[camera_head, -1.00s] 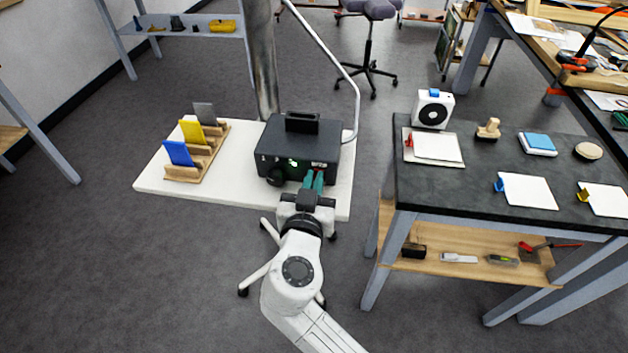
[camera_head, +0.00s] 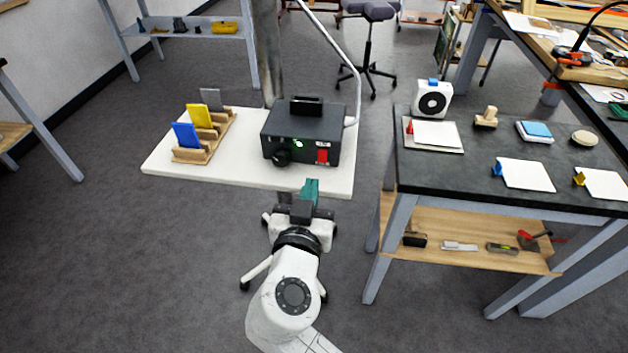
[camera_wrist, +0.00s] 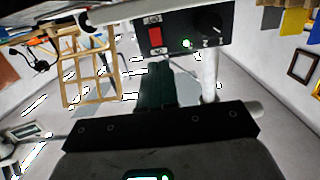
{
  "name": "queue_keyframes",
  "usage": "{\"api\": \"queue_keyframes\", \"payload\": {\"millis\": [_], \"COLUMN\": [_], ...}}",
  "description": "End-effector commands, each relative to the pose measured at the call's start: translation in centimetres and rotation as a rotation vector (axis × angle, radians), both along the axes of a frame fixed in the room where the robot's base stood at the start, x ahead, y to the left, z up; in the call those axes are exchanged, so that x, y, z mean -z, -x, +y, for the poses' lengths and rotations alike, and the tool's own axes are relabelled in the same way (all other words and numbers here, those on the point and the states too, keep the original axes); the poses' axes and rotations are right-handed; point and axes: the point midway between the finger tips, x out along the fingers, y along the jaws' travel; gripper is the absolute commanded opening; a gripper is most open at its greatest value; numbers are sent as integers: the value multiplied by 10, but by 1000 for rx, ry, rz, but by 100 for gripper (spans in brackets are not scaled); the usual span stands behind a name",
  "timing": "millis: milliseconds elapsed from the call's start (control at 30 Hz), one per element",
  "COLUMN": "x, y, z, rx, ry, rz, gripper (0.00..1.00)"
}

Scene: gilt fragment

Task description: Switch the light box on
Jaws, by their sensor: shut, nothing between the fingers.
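A black box with a slotted top (camera_head: 302,132), which appears to be the light box, stands on a white table. Its front has a dark round knob (camera_head: 281,157), a glowing green light (camera_head: 298,143) and a red switch (camera_head: 322,155). In the wrist view, the red switch (camera_wrist: 155,37) and green light (camera_wrist: 187,43) show on the box front, upside down. My gripper (camera_head: 310,184) has teal fingers, shut and empty. It is in front of the box, below the red switch in the picture, and apart from it.
A dark-topped workbench (camera_head: 470,180) with cards and a white device (camera_head: 432,100) is at right.

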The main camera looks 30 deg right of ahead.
Motion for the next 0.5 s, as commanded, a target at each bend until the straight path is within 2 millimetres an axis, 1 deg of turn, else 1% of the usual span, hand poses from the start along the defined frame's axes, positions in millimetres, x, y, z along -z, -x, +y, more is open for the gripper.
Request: {"api": "queue_keyframes", "payload": {"millis": [100,233,333,500], "x": [0,-2,-4,-5], "y": [16,30,37,42], "z": [12,23,28,31], "rx": [-2,-3,-1,0], "ry": [0,1,2,1], "rz": [-1,0,1,1], "gripper": [0,0,0,0]}}
